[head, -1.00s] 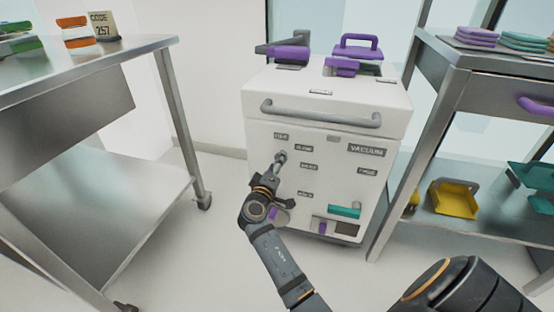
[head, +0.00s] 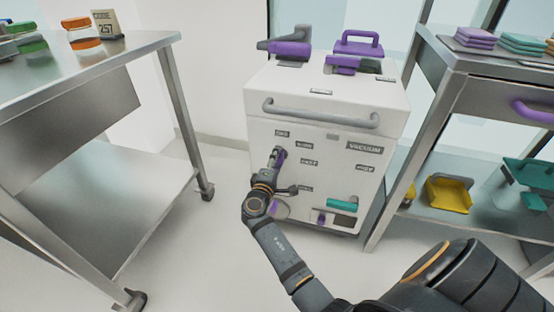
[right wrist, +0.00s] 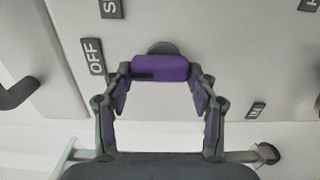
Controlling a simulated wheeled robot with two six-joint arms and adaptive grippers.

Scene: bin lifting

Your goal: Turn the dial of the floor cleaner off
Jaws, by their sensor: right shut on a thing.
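The floor cleaner (head: 330,100) is a white box unit with a grey front handle and a VACUUM label. Its purple dial (head: 280,155) is on the upper left of the front panel, among small dark labels. In the right wrist view the purple dial (right wrist: 160,68) shows between the fingertips, with an OFF label (right wrist: 95,56) to its left. My right gripper (head: 275,160) is shut on the dial, its fingers one on each side. The gripper partly hides the dial in the head view. My left gripper is not in view.
A metal table (head: 90,68) stands at the left, with jars and a code card on it. A metal shelf unit (head: 470,65) stands close at the right, holding folded cloths and a yellow dustpan (head: 449,194). Floor is clear in front of the cleaner.

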